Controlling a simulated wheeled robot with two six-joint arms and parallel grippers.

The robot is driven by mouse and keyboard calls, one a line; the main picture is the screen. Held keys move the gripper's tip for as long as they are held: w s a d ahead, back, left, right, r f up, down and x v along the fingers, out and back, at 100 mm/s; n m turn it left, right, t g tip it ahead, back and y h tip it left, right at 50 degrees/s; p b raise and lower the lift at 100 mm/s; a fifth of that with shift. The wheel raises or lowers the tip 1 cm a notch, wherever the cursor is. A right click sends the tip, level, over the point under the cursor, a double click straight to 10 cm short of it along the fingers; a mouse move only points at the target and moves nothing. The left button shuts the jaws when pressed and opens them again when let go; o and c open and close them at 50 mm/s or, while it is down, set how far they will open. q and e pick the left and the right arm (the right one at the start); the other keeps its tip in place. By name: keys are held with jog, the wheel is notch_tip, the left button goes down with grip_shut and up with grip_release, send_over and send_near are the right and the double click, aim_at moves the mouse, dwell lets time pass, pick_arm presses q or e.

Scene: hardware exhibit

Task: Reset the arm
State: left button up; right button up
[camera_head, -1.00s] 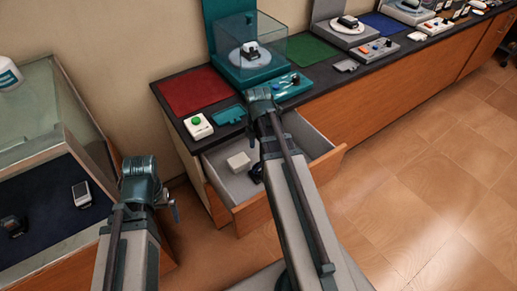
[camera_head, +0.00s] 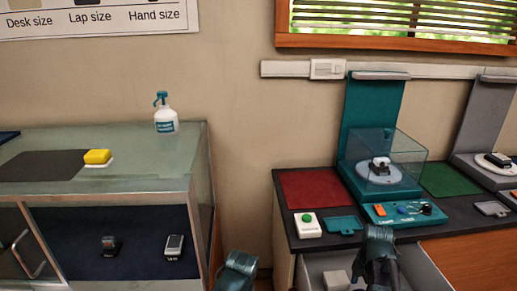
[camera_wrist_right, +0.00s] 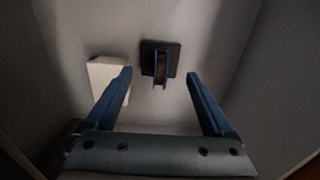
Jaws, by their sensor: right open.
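My right arm (camera_head: 378,255) comes up from the bottom of the head view, over the open grey drawer (camera_head: 313,270). In the right wrist view my right gripper (camera_wrist_right: 160,73) is open and empty, pointing down into the drawer. A small dark object with a square base (camera_wrist_right: 172,52) lies ahead between the fingertips. A white block (camera_wrist_right: 101,68) lies beside it, partly behind the left finger; the block also shows in the head view (camera_head: 337,281). My left arm (camera_head: 239,270) shows only at the bottom edge; its fingers are out of sight.
The counter carries a red mat (camera_head: 315,188), a white box with a green button (camera_head: 307,224), and a teal stand with a clear cover (camera_head: 395,150). A glass case (camera_head: 130,160) at left holds a yellow sponge (camera_head: 97,156) and a spray bottle (camera_head: 165,115) on top.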

notch_tip(320, 180, down, 5)
jog(key=b, duration=0.4)
jog(key=shift+f, duration=0.15)
notch_tip(320, 180, up, 13)
jog(key=p, duration=1.2)
notch_tip(320, 180, down, 13)
jog(key=b, duration=1.2)
jog(key=shift+f+b, duration=0.1)
jog(key=shift+b, duration=0.2)
notch_tip(320, 180, up, 11)
jog(key=p, duration=1.1)
jog(key=shift+s, duration=0.1)
